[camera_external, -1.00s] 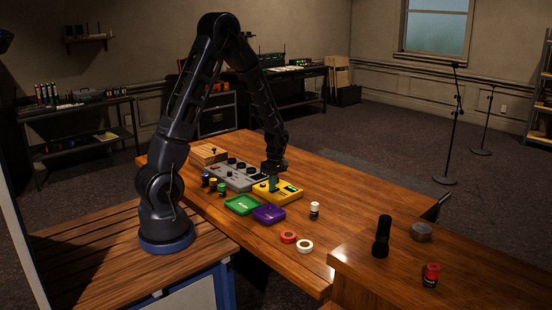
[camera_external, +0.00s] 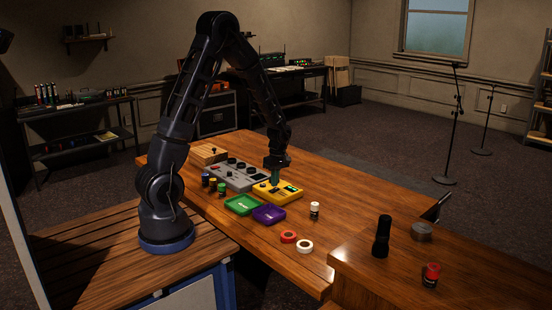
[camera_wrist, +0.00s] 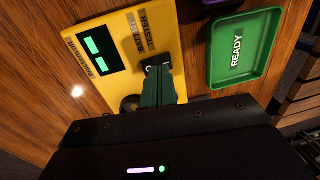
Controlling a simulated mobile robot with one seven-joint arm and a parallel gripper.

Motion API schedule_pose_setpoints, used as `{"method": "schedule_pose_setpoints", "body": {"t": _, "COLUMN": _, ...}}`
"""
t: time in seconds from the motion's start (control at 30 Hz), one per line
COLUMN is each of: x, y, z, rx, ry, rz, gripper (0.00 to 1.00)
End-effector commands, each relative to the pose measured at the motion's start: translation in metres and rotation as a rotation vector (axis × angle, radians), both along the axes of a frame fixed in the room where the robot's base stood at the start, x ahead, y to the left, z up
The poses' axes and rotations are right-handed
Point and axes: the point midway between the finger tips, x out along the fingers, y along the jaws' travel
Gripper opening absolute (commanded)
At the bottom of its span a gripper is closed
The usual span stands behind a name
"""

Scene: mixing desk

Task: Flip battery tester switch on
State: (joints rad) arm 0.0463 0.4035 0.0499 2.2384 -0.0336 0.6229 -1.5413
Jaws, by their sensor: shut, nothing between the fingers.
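The yellow battery tester (camera_external: 291,195) lies on the wooden desk. It fills the upper left of the wrist view (camera_wrist: 85,118), with "BATTERY TESTER" lettering and a dark display (camera_wrist: 95,47) showing lit green marks. A small black switch part (camera_wrist: 154,62) sits on its face, partly hidden by my fingers. My gripper (camera_external: 274,183) is shut and empty, pointing down over the tester's left side. In the wrist view its green fingertips (camera_wrist: 156,72) are at the black switch part; whether they touch it I cannot tell. A dark round part (camera_wrist: 129,102) is half hidden beside the fingers.
A green tray (camera_external: 242,213) marked "READY" and a purple tray (camera_external: 268,222) lie in front of the tester. A grey mixer (camera_external: 240,182) stands to the left, with small batteries (camera_external: 221,190) nearby. Tape rolls (camera_external: 305,246) lie further front.

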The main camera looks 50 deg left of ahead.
Motion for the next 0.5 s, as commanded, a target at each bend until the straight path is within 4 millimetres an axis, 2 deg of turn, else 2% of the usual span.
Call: {"method": "schedule_pose_setpoints", "body": {"t": 0.5, "x": -0.01, "y": -0.001, "z": 0.085, "rx": -0.001, "ry": -0.004, "rz": -0.001, "gripper": 0.0}}
